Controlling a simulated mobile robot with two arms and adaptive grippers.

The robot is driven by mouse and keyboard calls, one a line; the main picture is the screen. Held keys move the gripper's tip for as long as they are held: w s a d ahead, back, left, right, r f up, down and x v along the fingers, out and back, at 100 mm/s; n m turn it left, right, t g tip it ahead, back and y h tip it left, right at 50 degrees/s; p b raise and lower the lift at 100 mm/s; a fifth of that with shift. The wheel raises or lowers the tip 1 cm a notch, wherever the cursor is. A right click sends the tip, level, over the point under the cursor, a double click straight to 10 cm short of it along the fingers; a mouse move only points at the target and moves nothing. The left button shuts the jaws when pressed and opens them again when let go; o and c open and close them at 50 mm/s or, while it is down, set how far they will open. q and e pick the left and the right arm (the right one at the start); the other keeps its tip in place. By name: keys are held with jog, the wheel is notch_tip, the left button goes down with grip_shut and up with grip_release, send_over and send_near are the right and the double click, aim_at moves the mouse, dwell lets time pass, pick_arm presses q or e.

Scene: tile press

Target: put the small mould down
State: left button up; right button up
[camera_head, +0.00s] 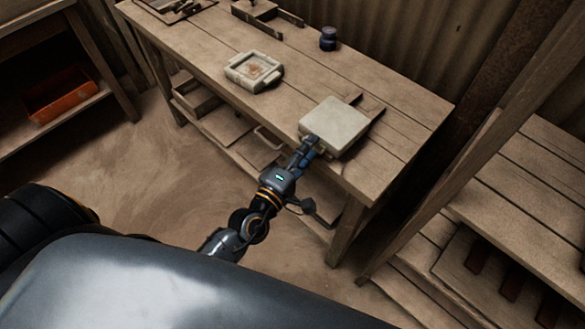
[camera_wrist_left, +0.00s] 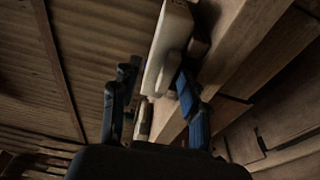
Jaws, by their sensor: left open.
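A pale square mould (camera_head: 335,124) lies flat at the near right part of the wooden table (camera_head: 410,108), with only its plain top showing. My left gripper (camera_head: 309,146) is at its near left edge. In the left wrist view the open fingers (camera_wrist_left: 152,95) stand apart, with the pale mould (camera_wrist_left: 168,42) and its rounded grip just ahead; the blue finger is close to the grip, and whether it touches I cannot tell. A second pale mould (camera_head: 253,71) with a brownish centre sits farther left on the table. My right gripper is out of view.
Dark wooden strips (camera_head: 372,117) show beside the pale mould's right edge. A dark blue jar (camera_head: 328,38) and a wooden frame (camera_head: 266,15) stand at the table's back. An orange bin (camera_head: 61,98) is on a shelf at left. The table between the two moulds is clear.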

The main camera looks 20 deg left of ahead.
pick_arm(q)
jog(key=s+a+b, duration=0.1)
jog(key=s, duration=0.7)
jog(key=shift+s+a, duration=0.3)
jog(key=s+a+f+n+g+y, duration=0.1)
jog(key=s+a+f+n+g, duration=0.2)
jog(key=f+n, duration=0.8)
jog(key=s+a+f+n+g+y, duration=0.2)
jog(key=s+f+n+g, duration=0.15)
jog(key=f+n, duration=0.85)
jog(key=s+a+f+n+g+y, duration=0.1)
jog(key=s+a+f+n+g, duration=0.2)
jog(key=f+n, duration=0.8)
jog(key=s+f+n+g, duration=0.3)
jog(key=s+f+n, duration=0.5)
jog(key=s+n, duration=0.2)
jog(key=s+d+f+n+g, duration=0.1)
jog(key=s+f+n+g, duration=0.3)
jog(key=s+f+n, duration=0.5)
jog(key=s, duration=0.3)
jog(key=shift+d+n+h, duration=0.3)
jog(key=shift+n, duration=0.1)
